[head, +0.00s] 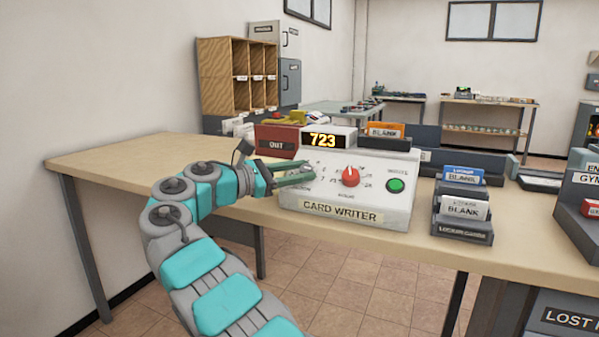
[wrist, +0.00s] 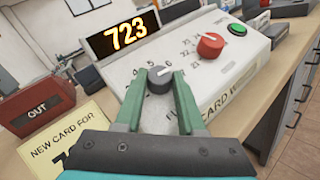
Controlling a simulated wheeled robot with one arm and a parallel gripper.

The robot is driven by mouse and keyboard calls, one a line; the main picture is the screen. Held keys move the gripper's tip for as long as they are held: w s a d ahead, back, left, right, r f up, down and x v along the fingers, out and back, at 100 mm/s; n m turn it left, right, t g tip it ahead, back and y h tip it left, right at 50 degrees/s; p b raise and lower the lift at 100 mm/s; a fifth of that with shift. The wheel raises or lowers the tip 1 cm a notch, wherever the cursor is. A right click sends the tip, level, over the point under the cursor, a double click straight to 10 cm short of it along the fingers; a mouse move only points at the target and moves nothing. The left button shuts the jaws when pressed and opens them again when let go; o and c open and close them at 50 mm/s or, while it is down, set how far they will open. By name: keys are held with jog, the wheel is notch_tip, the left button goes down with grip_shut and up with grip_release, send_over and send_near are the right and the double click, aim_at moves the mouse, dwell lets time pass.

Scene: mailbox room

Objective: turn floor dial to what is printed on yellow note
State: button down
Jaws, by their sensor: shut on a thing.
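The card writer (head: 345,197) is a pale box on the table with a display (head: 322,140) reading 723. My gripper (head: 305,176) is at its left side. In the wrist view, the green fingers of my gripper (wrist: 160,84) are shut on a dark grey dial (wrist: 159,73), one on each side. Numbers 4, 5 and 6 show around it; its label is mostly hidden, with only "FL" showing. A red dial (wrist: 210,45) is to its right. The yellow note (wrist: 68,143) reads "NEW CARD FOR"; the line below is mostly hidden by my gripper.
A green button (head: 395,185) is on the writer's right. A red OUT tray (head: 277,142) stands behind its left side. A card holder (head: 462,228) with blank cards stands to the right. The table's left part (head: 120,155) is clear.

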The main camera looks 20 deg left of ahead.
jog(key=shift+m+g, duration=0.3)
dwell(0.6)
jog(key=c, duration=0.5)
grip_release()
jog(key=shift+a, duration=0.1)
